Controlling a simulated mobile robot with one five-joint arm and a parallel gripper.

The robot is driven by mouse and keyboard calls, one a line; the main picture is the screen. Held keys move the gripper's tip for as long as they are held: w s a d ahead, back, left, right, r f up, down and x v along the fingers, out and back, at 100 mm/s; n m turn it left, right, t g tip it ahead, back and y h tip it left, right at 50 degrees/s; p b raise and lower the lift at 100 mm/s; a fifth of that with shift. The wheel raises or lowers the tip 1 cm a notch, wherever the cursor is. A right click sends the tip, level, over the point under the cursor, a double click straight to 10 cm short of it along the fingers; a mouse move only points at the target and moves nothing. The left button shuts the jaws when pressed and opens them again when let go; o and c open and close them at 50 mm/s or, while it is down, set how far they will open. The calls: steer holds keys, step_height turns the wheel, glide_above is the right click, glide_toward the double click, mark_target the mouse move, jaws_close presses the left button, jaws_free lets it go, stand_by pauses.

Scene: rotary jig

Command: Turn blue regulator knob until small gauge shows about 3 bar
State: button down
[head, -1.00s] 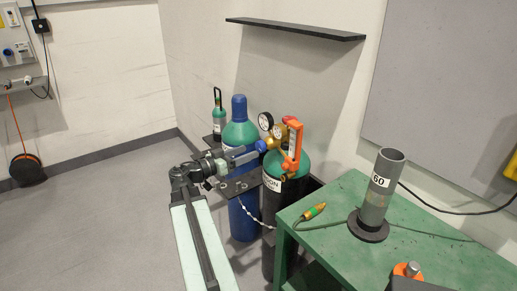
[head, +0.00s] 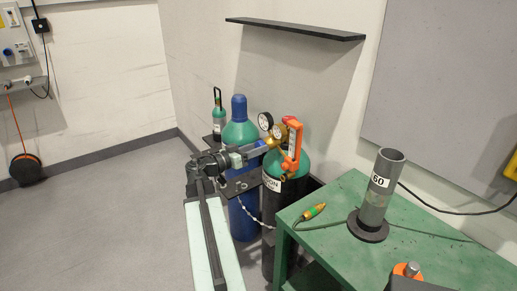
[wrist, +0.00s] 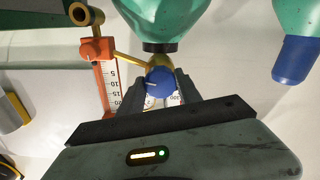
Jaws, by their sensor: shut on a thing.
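The blue regulator knob (wrist: 158,86) sits between the two dark fingers of my gripper (wrist: 160,88) in the wrist view, and the fingers are shut on it. A light mark shows on the knob's face. In the head view my gripper (head: 258,151) reaches the regulator from the left and mostly hides the knob. The brass regulator (head: 281,135) is on the green-topped cylinder (head: 297,168). Two round gauges show there, a dark-rimmed gauge (head: 265,121) and a smaller-looking gauge (head: 278,131). Their needles are too small to read.
An orange flowmeter (head: 294,141) stands right beside the regulator; its scale tube (wrist: 113,84) is close to my fingers. A blue-capped cylinder (head: 239,132) stands behind the arm. The green table (head: 335,230) is at the right. Floor at the left is clear.

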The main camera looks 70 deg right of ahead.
steer(key=c, duration=0.8)
jaws_free()
steer(key=v, duration=0.8)
steer(key=shift+s, duration=0.1)
